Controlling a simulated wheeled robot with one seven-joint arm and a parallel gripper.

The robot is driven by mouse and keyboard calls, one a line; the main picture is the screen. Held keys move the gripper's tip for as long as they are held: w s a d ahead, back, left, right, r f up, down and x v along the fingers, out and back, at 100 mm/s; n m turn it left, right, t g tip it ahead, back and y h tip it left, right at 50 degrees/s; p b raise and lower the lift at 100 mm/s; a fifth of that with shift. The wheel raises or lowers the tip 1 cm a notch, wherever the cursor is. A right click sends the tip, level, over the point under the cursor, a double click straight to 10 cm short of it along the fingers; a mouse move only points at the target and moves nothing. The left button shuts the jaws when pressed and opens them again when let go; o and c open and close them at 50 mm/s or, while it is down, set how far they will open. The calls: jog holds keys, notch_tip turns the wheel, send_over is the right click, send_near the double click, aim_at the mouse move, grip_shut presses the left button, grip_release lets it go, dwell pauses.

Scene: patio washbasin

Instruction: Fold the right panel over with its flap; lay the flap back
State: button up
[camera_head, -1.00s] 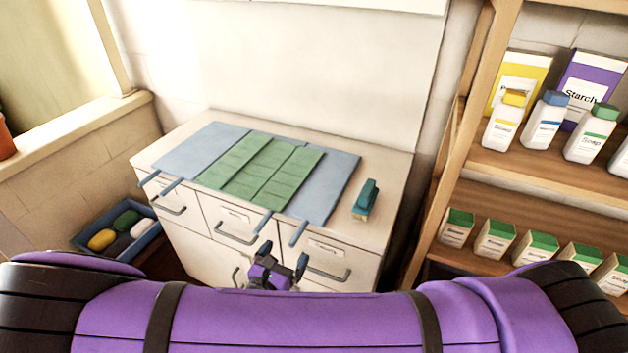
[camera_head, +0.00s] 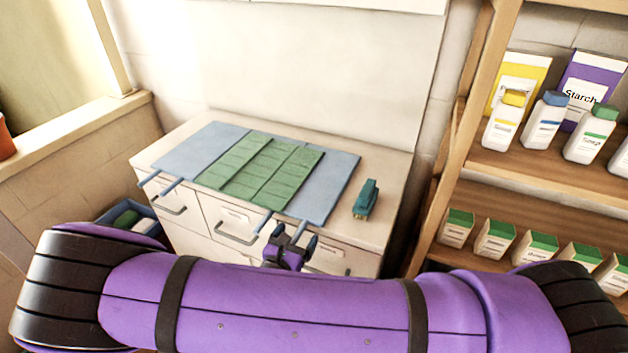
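A light-blue folding board lies flat on the white cabinet top, with its left panel (camera_head: 195,152) and right panel (camera_head: 335,188) showing bare at the sides. A green cloth (camera_head: 265,170) with crease lines lies flat over the middle and part of the right side. Blue rod-like tabs stick out past the front edge: two at the left, a middle one (camera_head: 264,220) and a right one (camera_head: 300,229). My purple gripper (camera_head: 295,237) is just in front of the right panel, fingers apart around the right tab's end. I cannot tell whether they touch it.
A teal tool (camera_head: 366,198) lies on the cabinet top (camera_head: 395,175) to the right of the board. Drawers with handles (camera_head: 236,238) face me. A wooden shelf (camera_head: 490,165) with bottles and boxes stands at the right. A blue tray (camera_head: 155,220) is at lower left.

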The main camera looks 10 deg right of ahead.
jog(key=c, duration=1.5)
jog(key=shift+r, duration=0.15)
jog(key=shift+a+r, duration=0.15)
jog(key=shift+r, duration=1.65)
jog(key=shift+w+a+r, duration=2.95)
jog(key=shift+a+r, duration=0.75)
jog(key=shift+r, duration=2)
jog(key=shift+w+a+r, duration=0.1)
jog(key=shift+w+a, duration=1)
jog(key=shift+a, duration=0.3)
jog(key=shift+w+a+r, duration=0.1)
jog(key=shift+w+a, duration=1.05)
jog(key=shift+a, duration=0.3)
jog(key=shift+w+a, duration=1.1)
jog(key=shift+a, duration=0.3)
